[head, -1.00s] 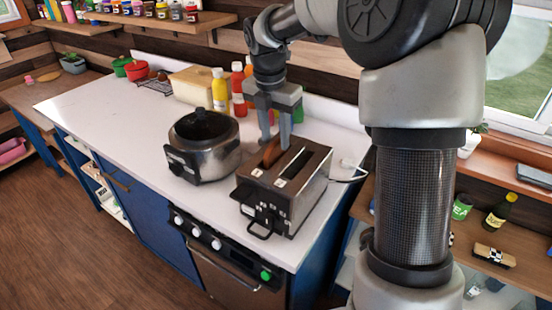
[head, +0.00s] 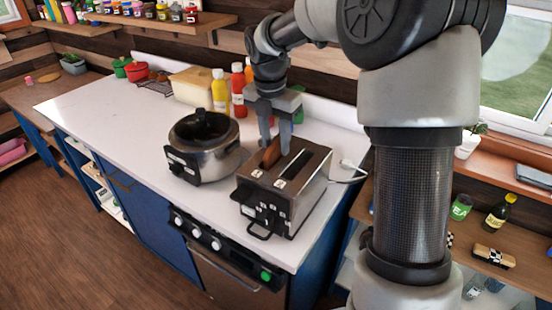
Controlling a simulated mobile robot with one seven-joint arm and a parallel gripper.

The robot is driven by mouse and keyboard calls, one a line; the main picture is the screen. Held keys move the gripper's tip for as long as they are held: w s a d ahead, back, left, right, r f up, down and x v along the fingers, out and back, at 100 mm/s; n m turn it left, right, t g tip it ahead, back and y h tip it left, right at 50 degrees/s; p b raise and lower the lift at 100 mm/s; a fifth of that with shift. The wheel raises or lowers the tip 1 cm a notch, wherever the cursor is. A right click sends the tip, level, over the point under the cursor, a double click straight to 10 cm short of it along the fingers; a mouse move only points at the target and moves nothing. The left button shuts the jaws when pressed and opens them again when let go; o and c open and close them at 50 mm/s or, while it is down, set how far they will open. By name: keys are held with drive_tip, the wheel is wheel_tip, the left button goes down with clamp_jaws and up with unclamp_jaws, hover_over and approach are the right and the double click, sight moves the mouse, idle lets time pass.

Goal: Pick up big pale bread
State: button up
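A brown slice of bread (head: 270,155) stands in the left slot of the toaster (head: 280,192), its top sticking out. It looks brown rather than pale. I see no other bread clearly. My gripper (head: 276,147) points down over the toaster, with its two fingers apart. The fingertips are at the top of the slice, one at its far left side and one to its right. I cannot tell whether they touch it. The right slot looks empty.
A pot cooker (head: 202,147) stands close to the toaster's left. Yellow (head: 220,92) and red (head: 238,90) bottles stand behind, near my gripper. The white counter (head: 110,107) is clear at left. A cable (head: 350,172) lies right of the toaster.

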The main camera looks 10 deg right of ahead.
clamp_jaws()
